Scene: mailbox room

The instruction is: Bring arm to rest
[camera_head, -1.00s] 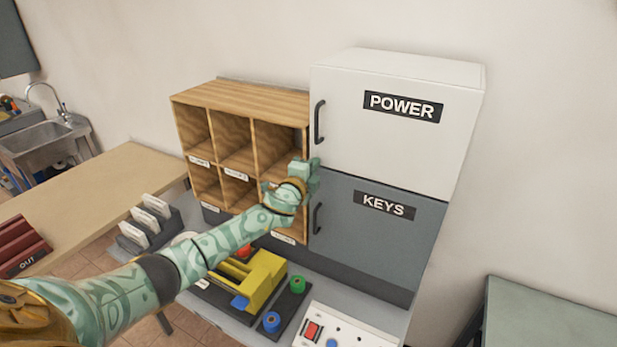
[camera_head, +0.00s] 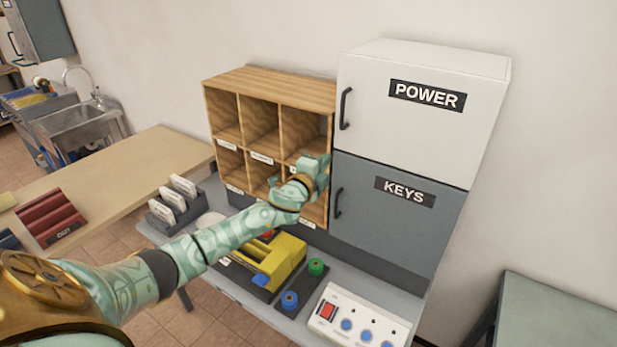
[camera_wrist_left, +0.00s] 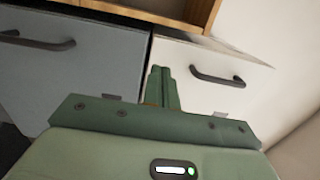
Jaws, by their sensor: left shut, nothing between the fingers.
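My left arm reaches in from the left in the head view, green-patterned with dark bands. Its left gripper (camera_head: 318,168) is in front of the right column of the wooden pigeonhole shelf (camera_head: 268,82), close to the left edge of the cabinets. In the left wrist view the gripper's fingers (camera_wrist_left: 162,88) are together with nothing between them. The grey KEYS cabinet (camera_head: 400,225) and the white POWER cabinet (camera_head: 425,130) are both closed, and their handles also show in the left wrist view. My right gripper is not in view.
Below the arm, the grey bench holds a yellow device (camera_head: 285,262), green and blue spools (camera_head: 290,300), and a white button panel (camera_head: 355,320). A card rack (camera_head: 175,205) and a wooden table (camera_head: 120,180) with a red OUT tray (camera_head: 50,218) are left. A sink stands back left.

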